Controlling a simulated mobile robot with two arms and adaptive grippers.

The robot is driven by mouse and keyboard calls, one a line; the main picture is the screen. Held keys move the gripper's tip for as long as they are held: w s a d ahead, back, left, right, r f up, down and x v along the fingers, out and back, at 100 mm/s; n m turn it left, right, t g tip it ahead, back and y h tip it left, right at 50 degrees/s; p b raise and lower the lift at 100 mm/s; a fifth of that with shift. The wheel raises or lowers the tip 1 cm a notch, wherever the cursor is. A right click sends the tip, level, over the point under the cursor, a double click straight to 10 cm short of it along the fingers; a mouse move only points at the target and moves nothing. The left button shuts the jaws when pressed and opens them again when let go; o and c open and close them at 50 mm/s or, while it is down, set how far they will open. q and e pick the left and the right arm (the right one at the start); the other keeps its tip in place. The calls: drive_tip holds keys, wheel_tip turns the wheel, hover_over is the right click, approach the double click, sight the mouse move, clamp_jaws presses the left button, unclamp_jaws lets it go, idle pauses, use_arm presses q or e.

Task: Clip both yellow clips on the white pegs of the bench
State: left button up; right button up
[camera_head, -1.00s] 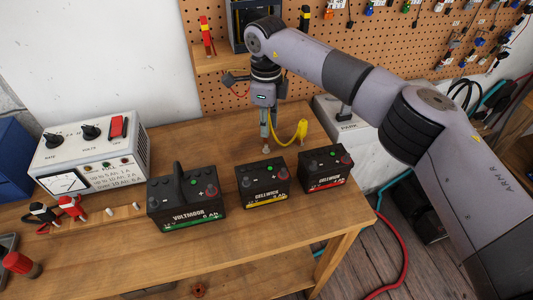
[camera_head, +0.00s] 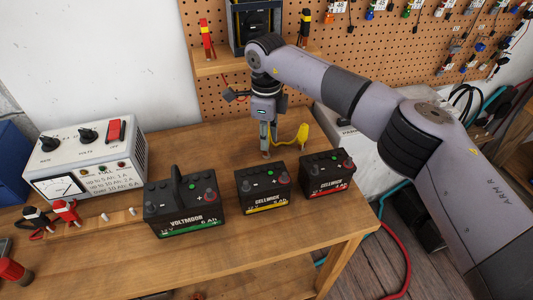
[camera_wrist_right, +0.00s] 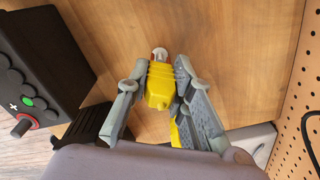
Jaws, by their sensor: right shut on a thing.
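My right gripper (camera_head: 268,150) is above the bench, behind the middle battery, pointing down. In the right wrist view its fingers are shut on a yellow clip (camera_wrist_right: 159,88), with a pale tip beyond it. I cannot tell whether that tip touches the bench. A yellow lead runs right from the gripper to another yellow piece (camera_head: 303,133), which looks like the second clip; what it rests on is unclear. Two white pegs, one left (camera_head: 105,216) and one right (camera_head: 132,211), stand bare on a wooden strip at the bench's left. My left gripper is out of view.
Three black batteries, one large (camera_head: 183,208) and two smaller (camera_head: 262,187) (camera_head: 326,174), stand across the bench (camera_head: 250,240). A white charger (camera_head: 88,160) stands behind the strip. A black clip (camera_head: 37,219) and a red clip (camera_head: 67,212) sit at the strip's left end.

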drive_tip(key=shift+f, duration=0.15)
drive_tip(key=o, duration=0.9)
wheel_tip(320, 180, up, 9)
drive_tip(key=p, duration=0.4)
drive_tip(key=shift+f+p, duration=0.2)
drive_tip(key=shift+p, duration=0.2)
